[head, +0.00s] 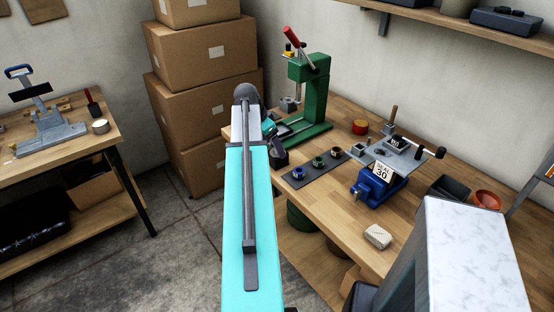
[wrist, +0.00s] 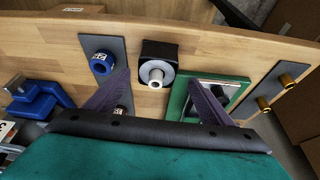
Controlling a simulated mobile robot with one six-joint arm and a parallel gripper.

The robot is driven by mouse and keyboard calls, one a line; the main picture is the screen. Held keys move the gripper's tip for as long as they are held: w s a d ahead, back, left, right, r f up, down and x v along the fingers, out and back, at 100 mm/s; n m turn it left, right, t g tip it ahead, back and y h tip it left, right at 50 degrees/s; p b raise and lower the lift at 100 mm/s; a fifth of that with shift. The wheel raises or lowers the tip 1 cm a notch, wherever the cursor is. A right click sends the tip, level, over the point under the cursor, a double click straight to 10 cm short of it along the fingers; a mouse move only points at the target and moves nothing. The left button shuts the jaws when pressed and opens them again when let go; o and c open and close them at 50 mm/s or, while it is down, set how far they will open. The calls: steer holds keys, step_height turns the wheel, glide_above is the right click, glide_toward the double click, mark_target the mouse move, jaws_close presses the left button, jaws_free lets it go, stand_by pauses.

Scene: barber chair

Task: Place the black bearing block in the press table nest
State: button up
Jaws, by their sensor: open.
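The black bearing block (wrist: 160,49) stands on the wooden table in the wrist view, with a pale round sleeve showing at its near side. My gripper (wrist: 160,79) is open; its two dark fingers reach toward the block, one to each side in the picture, and I see no contact. The right finger overlaps the green press base (wrist: 178,100) with its grey-green plate, right of the block. The nest itself I cannot make out. In the head view the green press (head: 313,95) stands at the back left of the table, and my arm hides most of the gripper area.
A dark strip with rings (head: 317,175) lies right of my arm; its blue ring (wrist: 102,62) shows in the wrist view. A blue vise (head: 381,187) stands further right. Brass pegs (wrist: 288,80) stand on a grey strip right of the press base. A pale block (head: 377,237) lies near the front edge.

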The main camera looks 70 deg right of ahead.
steer(key=shift+f, duration=0.15)
steer(key=shift+p+x, duration=0.9)
steer(key=shift+x, duration=0.3)
steer(key=shift+p+x, duration=0.35)
steer(key=shift+x, duration=0.95)
steer(key=shift+s+a, duration=0.1)
steer(key=shift+a, duration=0.05)
jaws_close()
steer(key=shift+r, duration=0.3)
steer(key=shift+r+b, duration=0.9)
steer(key=shift+r, duration=0.55)
steer(key=w+a+b, duration=0.2)
steer(key=w+a, duration=0.2)
steer(key=a, duration=0.2)
steer(key=w+a+r+b, duration=0.1)
steer(key=w+a+b, duration=0.1)
steer(key=w+a, duration=0.2)
steer(key=a, duration=0.3)
steer(key=shift+w+a+r+b, duration=0.2)
steer(key=shift+w+r+b, duration=0.1)
steer(key=shift+w, duration=0.05)
